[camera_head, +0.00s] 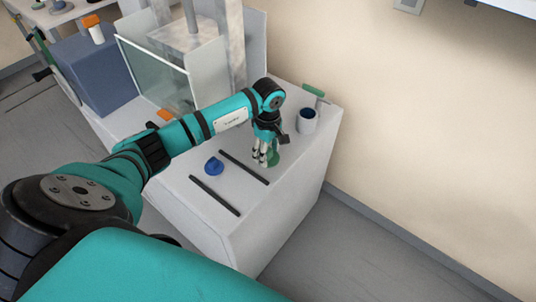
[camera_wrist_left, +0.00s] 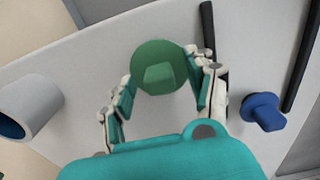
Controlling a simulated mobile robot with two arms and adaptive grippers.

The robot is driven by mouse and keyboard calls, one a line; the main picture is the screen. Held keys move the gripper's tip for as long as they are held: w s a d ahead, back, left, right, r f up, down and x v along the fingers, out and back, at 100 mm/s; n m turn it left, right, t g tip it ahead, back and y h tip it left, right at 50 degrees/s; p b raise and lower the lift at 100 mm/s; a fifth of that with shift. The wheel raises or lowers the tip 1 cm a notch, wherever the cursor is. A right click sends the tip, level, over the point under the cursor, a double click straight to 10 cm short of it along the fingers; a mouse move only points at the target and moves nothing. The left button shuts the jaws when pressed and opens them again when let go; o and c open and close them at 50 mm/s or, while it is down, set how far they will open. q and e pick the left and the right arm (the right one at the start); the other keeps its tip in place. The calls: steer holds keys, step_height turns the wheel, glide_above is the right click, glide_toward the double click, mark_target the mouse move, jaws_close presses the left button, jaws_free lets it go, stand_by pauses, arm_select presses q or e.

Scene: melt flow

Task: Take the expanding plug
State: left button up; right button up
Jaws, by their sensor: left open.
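A green round piece with a raised block-shaped grip (camera_wrist_left: 158,68) is on the white worktop, and it shows partly behind my fingers in the head view (camera_head: 273,159). A blue piece of similar form (camera_head: 214,166) lies to its left; it is also at the right of the wrist view (camera_wrist_left: 262,111). Either could be the expanding plug; I cannot tell which. My left gripper (camera_head: 264,158) points down at the green piece. Its open fingers (camera_wrist_left: 168,75) stand on either side of the green piece, and contact is not clear. My right gripper is not in view.
Two dark bars (camera_head: 244,167) (camera_head: 214,195) lie on the worktop near the blue piece. A white cup with a dark blue inside (camera_head: 308,122) stands behind the gripper, near a green-handled tool (camera_head: 314,91). A glass-fronted machine (camera_head: 155,72) rises at the back left. The front corner is clear.

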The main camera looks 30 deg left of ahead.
arm_select(q)
steer(key=shift+f, duration=0.15)
steer(key=shift+c, duration=0.2)
steer(key=c, duration=1.1)
